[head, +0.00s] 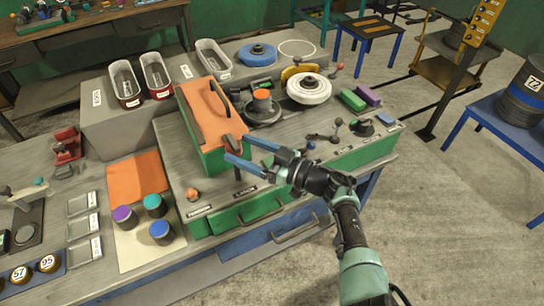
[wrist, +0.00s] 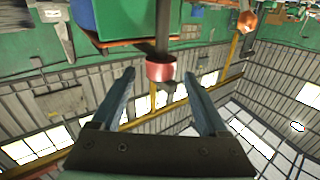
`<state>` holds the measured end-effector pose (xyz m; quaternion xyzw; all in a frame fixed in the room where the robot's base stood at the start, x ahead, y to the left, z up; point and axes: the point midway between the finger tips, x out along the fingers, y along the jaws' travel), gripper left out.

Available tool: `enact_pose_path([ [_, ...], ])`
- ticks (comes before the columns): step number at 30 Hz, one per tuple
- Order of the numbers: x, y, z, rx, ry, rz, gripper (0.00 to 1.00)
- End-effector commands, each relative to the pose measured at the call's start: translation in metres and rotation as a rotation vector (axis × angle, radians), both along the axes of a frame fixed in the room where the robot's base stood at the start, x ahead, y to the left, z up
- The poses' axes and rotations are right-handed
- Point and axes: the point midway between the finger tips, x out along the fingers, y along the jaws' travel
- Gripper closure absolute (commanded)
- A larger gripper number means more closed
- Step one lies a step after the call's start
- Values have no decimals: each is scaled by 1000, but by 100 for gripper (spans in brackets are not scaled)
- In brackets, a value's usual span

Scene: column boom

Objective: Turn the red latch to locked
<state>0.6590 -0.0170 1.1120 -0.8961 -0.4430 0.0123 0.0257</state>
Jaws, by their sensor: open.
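My gripper (head: 235,148) is open at the front edge of the orange-topped green box (head: 213,108), its two blue fingers spread. In the wrist view my gripper (wrist: 158,72) has a red, round-ended piece (wrist: 160,69) on a dark bar between its fingertips, with a gap on both sides. This piece looks like the red latch. In the head view a dark upright bar (head: 237,172) shows by the fingers, and the red part is mostly hidden. Two small labels (head: 200,210) (head: 245,192) are on the panel's front edge; I cannot read them surely.
An orange knob (head: 192,193) stands left of my gripper on the panel. Black levers (head: 336,130) are at the right. Drawer handles (head: 295,229) stick out at the front.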

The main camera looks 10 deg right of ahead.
Motion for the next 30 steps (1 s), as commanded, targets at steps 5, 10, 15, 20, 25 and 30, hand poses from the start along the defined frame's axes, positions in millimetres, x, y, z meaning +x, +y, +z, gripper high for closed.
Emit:
enact_pose_path([
  [5,-24,-34,0,1,0,-5,23],
  [10,-44,-58,0,0,-1,-3,23],
  [15,-56,-73,0,0,0,0,23],
  [20,-59,-78,0,-1,-1,0,23],
  [25,-59,-78,0,-1,-1,1,23],
  [30,-59,-78,0,-1,-1,0,23],
])
